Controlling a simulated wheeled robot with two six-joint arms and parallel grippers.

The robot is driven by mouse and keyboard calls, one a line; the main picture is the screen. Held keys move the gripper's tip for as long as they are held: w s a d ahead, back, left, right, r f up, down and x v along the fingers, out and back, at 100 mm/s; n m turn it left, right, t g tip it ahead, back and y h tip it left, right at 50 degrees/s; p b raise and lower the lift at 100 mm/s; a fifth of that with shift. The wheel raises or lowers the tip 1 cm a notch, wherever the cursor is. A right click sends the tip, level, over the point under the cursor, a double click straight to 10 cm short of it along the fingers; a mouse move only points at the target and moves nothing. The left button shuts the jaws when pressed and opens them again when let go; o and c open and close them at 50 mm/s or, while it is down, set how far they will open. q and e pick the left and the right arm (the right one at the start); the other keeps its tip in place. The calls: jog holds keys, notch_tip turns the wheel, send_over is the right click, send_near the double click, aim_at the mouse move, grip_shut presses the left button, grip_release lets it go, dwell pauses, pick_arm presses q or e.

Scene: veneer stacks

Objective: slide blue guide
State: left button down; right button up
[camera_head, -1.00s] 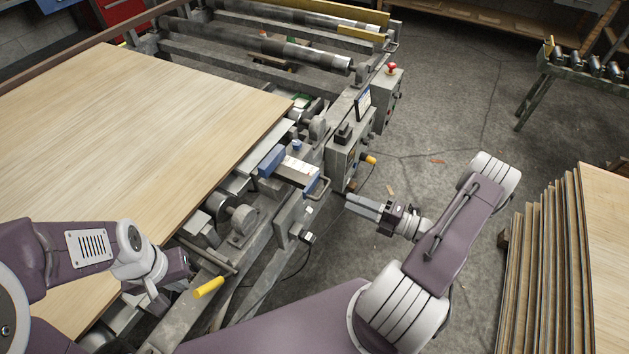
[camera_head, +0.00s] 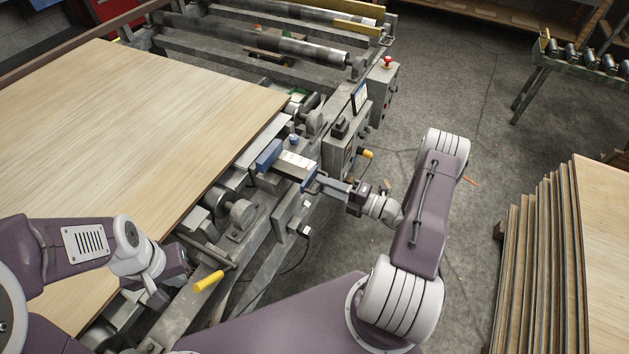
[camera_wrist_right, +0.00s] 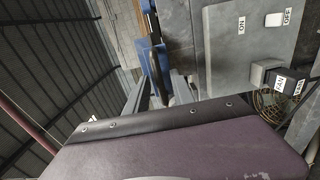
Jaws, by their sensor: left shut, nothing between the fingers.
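The blue guide (camera_head: 269,155) sits on the machine's side rail, beside the edge of the veneer sheet. It has a blue end block, a pale scale strip and a handle on its near right side. My right gripper (camera_head: 321,182) is at that handle. In the right wrist view, the fingers of my right gripper (camera_wrist_right: 158,92) are apart, with the dark handle and the blue guide (camera_wrist_right: 148,55) between or just beyond their tips. Contact with the handle cannot be told. My left gripper (camera_head: 157,299) is shut and empty near the lower left, over the machine edge.
A large veneer sheet (camera_head: 120,130) covers the machine bed at left. A control box (camera_head: 345,140) with switches stands just beyond the guide. A yellow handle (camera_head: 208,281) sticks out near my left gripper. A veneer stack (camera_head: 545,270) stands at right. Open floor lies between.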

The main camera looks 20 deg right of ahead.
aim_at(311, 180)
grip_shut()
jog(key=shift+x, duration=2.95)
jog(key=shift+o, duration=0.4)
grip_release()
jog(key=shift+s+d, duration=0.1)
jog(key=v, duration=0.6)
jog(key=shift+s+d+p, duration=0.2)
jog(key=shift+s+p, duration=0.1)
jog(key=shift+p, duration=0.1)
